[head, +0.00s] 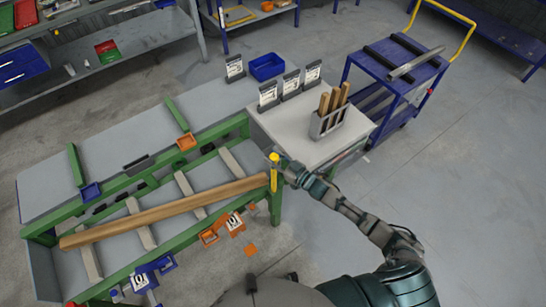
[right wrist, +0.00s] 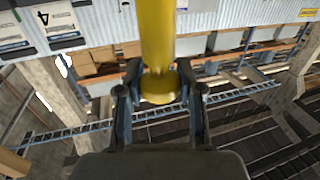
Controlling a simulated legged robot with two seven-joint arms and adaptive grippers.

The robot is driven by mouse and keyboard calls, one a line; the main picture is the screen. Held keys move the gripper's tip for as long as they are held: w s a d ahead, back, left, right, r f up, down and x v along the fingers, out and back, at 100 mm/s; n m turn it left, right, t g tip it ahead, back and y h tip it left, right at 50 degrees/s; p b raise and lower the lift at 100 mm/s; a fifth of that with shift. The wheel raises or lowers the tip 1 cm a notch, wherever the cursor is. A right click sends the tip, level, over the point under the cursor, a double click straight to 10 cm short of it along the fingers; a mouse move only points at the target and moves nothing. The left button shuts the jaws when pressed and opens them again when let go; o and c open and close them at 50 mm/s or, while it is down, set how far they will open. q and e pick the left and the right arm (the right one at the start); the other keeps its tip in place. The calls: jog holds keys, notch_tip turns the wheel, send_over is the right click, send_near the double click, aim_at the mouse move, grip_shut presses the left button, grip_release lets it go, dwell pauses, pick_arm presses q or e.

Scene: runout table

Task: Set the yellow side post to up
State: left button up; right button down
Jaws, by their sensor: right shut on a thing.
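The yellow side post (head: 274,176) stands at the right end of the green runout table (head: 205,222), beside the end of the long wooden beam (head: 165,210). My right gripper (head: 284,170) reaches it from the right. In the right wrist view the yellow post (right wrist: 158,40) runs down from the top edge to a rounded yellow end, and my right gripper (right wrist: 160,95) has its two dark fingers shut on it, one on each side. The post's lower part is partly hidden in the head view. My left gripper is not in view.
A grey table (head: 300,125) with a holder of wooden sticks (head: 328,122), number cards (head: 290,84) and a blue bin (head: 267,67) adjoins at the back right. A blue cart (head: 395,80) stands beyond it. Orange brackets (head: 210,237) are near the front rail. Floor at the right is clear.

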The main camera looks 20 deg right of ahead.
jog(key=shift+r, duration=0.15)
jog(key=c, duration=0.7)
grip_release()
jog(key=shift+d, duration=0.1)
jog(key=shift+s+d+r, duration=0.1)
jog(key=shift+s, duration=0.05)
jog(key=shift+d, duration=0.1)
jog(key=shift+s+d+f, duration=0.15)
jog(key=shift+s+f, duration=0.05)
jog(key=v, duration=1.1)
jog(key=shift+s+d+r, duration=0.1)
jog(key=shift+s+d, duration=0.05)
jog(key=shift+s, duration=0.05)
